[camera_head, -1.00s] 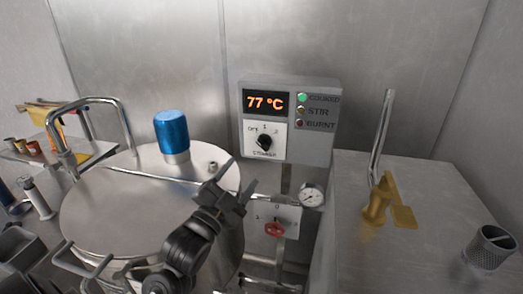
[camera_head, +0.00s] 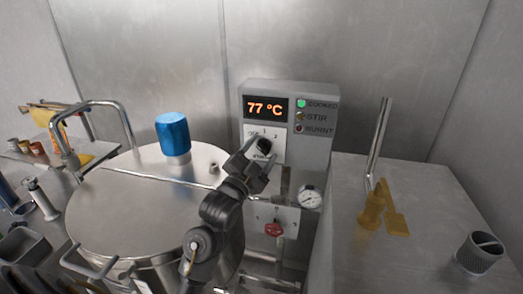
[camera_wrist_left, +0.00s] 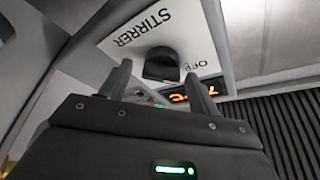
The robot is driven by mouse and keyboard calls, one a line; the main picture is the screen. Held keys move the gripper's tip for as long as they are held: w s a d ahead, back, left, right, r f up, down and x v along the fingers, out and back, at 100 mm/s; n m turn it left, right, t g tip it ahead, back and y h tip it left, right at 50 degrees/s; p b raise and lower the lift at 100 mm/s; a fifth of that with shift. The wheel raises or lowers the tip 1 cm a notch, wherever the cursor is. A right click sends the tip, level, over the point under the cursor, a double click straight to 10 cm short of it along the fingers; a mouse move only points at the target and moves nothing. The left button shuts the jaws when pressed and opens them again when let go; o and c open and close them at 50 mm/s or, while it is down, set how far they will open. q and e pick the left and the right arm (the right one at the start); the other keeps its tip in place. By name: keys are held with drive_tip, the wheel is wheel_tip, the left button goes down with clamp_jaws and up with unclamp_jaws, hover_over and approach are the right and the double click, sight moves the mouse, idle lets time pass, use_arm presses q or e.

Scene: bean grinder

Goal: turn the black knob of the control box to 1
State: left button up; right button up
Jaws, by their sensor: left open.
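The control box (camera_head: 318,152) is a grey box on the back wall with an orange "77 °C" display (camera_head: 265,107). Its black knob (camera_head: 264,145) sits on a white plate with OFF, 1 and 2 marks; the exact pointer direction is unclear. The knob (camera_wrist_left: 161,64) also shows in the left wrist view, beside "STIRRER" and "OFF" lettering. My left gripper (camera_head: 258,160) is open just in front of and below the knob. In the left wrist view its two fingers (camera_wrist_left: 158,78) stand either side of the knob, apparently short of gripping it. The gripper hides the plate's lower part.
A large lidded metal pot (camera_head: 135,215) with a blue cap (camera_head: 173,134) stands left of the box. Below the box are a gauge (camera_head: 310,197) and a red valve handle (camera_head: 273,229). A metal counter (camera_head: 345,225) at right holds a yellow tool (camera_head: 372,210).

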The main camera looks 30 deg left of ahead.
use_arm(q)
drive_tip(key=c, duration=1)
